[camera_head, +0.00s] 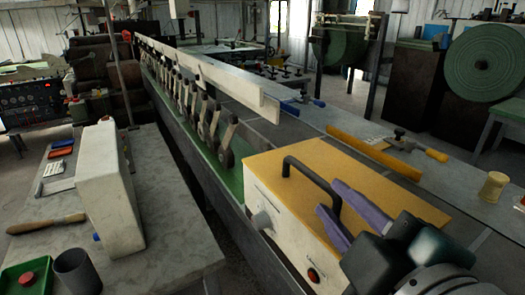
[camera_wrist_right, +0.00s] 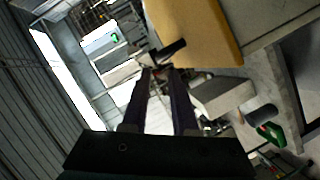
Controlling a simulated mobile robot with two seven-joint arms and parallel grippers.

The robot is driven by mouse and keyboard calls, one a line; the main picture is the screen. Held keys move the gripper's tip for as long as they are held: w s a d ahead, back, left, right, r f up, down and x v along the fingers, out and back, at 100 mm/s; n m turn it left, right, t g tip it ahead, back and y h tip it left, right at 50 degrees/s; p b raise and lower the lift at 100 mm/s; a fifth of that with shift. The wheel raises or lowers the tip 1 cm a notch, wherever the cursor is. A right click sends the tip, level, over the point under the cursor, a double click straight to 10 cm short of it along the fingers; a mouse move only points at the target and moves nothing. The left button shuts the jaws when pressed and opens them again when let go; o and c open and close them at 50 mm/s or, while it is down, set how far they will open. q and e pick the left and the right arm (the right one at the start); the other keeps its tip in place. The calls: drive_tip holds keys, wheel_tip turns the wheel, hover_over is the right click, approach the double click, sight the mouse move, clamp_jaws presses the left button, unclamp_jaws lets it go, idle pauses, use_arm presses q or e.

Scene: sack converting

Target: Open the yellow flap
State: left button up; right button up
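The yellow flap (camera_head: 375,185) is the flat top of a cream box (camera_head: 285,215) and lies down on it. A black bar handle (camera_head: 308,172) stands up from the flap near its left edge. My right gripper (camera_head: 328,195) has purple fingers at the near end of the handle, one on each side of it. The fingers are apart; whether they touch the bar is not clear. In the right wrist view, the yellow flap (camera_wrist_right: 200,32) is at the top and the black handle (camera_wrist_right: 168,50) is just at the fingertips. My left gripper is not in view.
A knob (camera_head: 262,220) and a red button (camera_head: 313,275) are on the box front. A yellow bar (camera_head: 375,155), a tool with an orange handle (camera_head: 432,153) and a spool (camera_head: 493,186) lie on the bench behind. A long conveyor (camera_head: 215,115) runs back left. A grey table (camera_head: 165,235) stands left.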

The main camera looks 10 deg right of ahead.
sight(316, 180)
drive_tip(key=x, duration=0.8)
drive_tip(key=shift+w, duration=0.35)
clamp_jaws()
idle(1.0)
